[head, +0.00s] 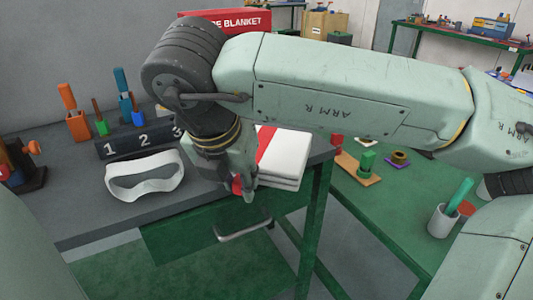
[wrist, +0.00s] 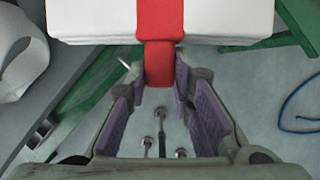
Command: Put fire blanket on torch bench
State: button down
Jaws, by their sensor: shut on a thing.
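The fire blanket is a white folded pad (head: 284,158) with a red strap, held beside the front right corner of the grey-topped bench (head: 110,208). It also fills the top of the wrist view (wrist: 225,20). My gripper (head: 243,190) is shut on the blanket's red strap tab, which sits between the fingertips (wrist: 160,72) in the wrist view. Floor shows below the fingers there. My arm hides part of the bench and of the blanket. Whether the blanket touches the bench edge I cannot tell. No label shows which bench is the torch bench.
A white ring-shaped item (head: 145,176) and a numbered block (head: 138,140) with coloured tools stand on the grey bench. A red box (head: 235,22) marked "FIRE BLANKET" is behind my arm. A green table (head: 400,190) at right carries several small items and a cup (head: 443,219).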

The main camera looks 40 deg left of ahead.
aim_at(262, 157)
jog(key=w+a+p, duration=0.1)
jog(key=w, duration=0.2)
jog(key=w+a+p, duration=0.1)
jog(key=w+a, duration=0.1)
jog(key=w, duration=0.2)
jog(key=w+a+p, duration=0.1)
jog(key=w, duration=0.2)
jog(key=shift+w+a+f, duration=0.2)
jog(key=shift+w+f, duration=0.05)
jog(key=shift+f, duration=0.15)
jog(key=p+x, duration=0.1)
jog(key=x, duration=0.2)
jog(key=shift+d, duration=0.1)
jog(key=shift+f, duration=0.5)
jog(key=shift+f, duration=0.15)
jog(key=c, duration=1.4)
grip_release()
jog(key=shift+s, duration=0.1)
